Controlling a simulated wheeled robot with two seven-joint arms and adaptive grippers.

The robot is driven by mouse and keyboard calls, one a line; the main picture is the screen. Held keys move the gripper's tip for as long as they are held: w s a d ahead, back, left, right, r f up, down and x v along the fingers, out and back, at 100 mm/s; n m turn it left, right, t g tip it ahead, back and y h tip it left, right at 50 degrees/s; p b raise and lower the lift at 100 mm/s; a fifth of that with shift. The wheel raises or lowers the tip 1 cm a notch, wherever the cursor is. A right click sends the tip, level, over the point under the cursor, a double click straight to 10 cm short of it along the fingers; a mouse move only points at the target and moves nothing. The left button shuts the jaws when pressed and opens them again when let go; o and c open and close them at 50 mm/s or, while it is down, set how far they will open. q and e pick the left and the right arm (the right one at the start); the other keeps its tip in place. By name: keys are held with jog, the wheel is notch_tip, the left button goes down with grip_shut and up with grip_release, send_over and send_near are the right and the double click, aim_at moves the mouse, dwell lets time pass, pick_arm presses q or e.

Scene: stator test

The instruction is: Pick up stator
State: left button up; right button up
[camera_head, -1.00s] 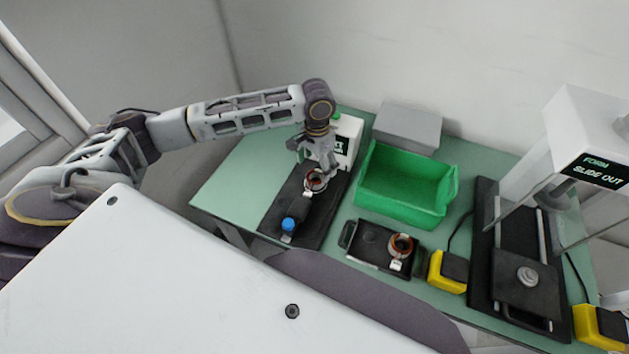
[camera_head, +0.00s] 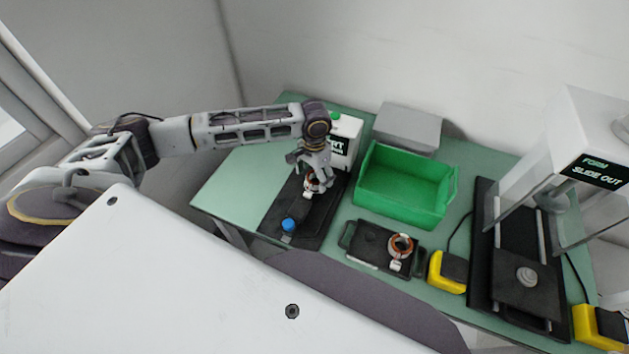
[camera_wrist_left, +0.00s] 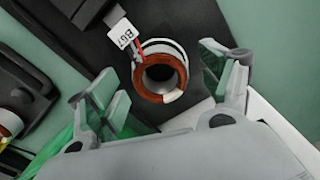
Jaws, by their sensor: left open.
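A stator (camera_head: 313,183), a copper-wound ring, sits on the black test fixture (camera_head: 275,216) at the left of the table. A second stator (camera_head: 401,245) sits on a smaller black plate (camera_head: 365,243) to the right. My right gripper is not in view.
A green bin (camera_head: 402,197) stands right of the fixture, with a grey box (camera_head: 408,127) behind it. A white tester (camera_head: 345,140) is close behind my gripper. A press (camera_head: 515,260) and yellow boxes (camera_head: 446,272) occupy the right.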

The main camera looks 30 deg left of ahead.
pick_arm(q)
jog(key=shift+f, duration=1)
jog(key=c, duration=1.5)
jog(key=shift+r, duration=0.1)
jog(key=shift+r, duration=5)
